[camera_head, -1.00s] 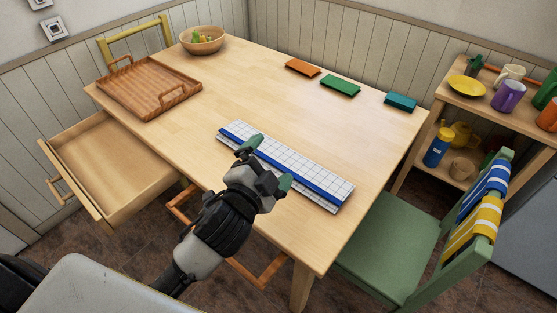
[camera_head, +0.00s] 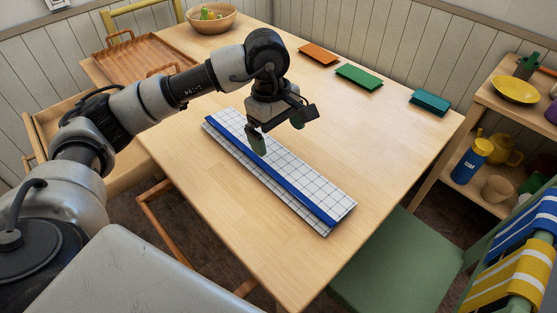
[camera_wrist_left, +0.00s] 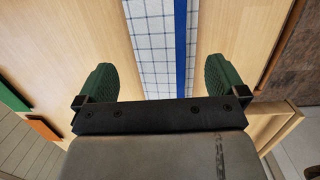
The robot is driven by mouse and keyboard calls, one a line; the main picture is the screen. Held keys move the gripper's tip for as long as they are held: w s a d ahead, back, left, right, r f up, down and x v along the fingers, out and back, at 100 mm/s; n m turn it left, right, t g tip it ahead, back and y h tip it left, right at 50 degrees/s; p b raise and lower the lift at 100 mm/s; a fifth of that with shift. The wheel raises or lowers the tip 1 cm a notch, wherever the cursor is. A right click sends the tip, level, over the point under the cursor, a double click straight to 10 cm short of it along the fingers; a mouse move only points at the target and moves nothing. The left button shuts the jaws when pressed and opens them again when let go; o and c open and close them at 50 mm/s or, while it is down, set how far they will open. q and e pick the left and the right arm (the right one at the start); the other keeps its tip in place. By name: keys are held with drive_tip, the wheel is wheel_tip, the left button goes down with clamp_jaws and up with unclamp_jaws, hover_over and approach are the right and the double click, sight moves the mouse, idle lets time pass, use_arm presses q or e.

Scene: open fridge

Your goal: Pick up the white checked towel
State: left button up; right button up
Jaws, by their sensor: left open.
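The white checked towel (camera_head: 300,181) lies folded in a long strip on the wooden table, with a blue stripe along it. My left gripper (camera_head: 278,142) is above the towel's far half, pointing down, with its green fingertips apart. In the left wrist view the towel (camera_wrist_left: 158,45) runs between the two green fingers of the left gripper (camera_wrist_left: 170,85), with a gap on each side. The gripper is open and holds nothing. My right gripper is not in view.
The table (camera_head: 225,265) is clear around the towel. Orange (camera_head: 318,54), green (camera_head: 358,78) and teal (camera_head: 430,102) folded cloths lie along the back edge. A wooden tray (camera_head: 125,62) and a bowl (camera_head: 212,18) stand at the far left. A green chair (camera_head: 400,262) is at the right.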

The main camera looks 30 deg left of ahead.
use_arm(q)
drive_tip(key=a, duration=0.1)
drive_tip(key=a+y, duration=0.1)
drive_tip(key=a, duration=0.1)
drive_tip(key=shift+w+y, duration=0.3)
drive_tip(key=shift+w, duration=0.1)
wheel_tip(320, 180, down, 4)
drive_tip(key=shift+r, duration=0.1)
drive_tip(key=shift+w+a+f+b, duration=0.1)
drive_tip(key=shift+f+b, duration=0.05)
drive_tip(key=shift+f, duration=1.45)
drive_tip(key=shift+a+f+b, duration=0.1)
drive_tip(key=shift+f+b, duration=0.05)
drive_tip(key=shift+f, duration=1.4)
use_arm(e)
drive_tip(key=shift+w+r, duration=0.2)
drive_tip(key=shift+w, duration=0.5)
use_arm(q)
drive_tip(key=shift+c, duration=0.3)
drive_tip(key=c, duration=0.5)
drive_tip(key=shift+c, duration=0.3)
drive_tip(key=shift+r, duration=0.15)
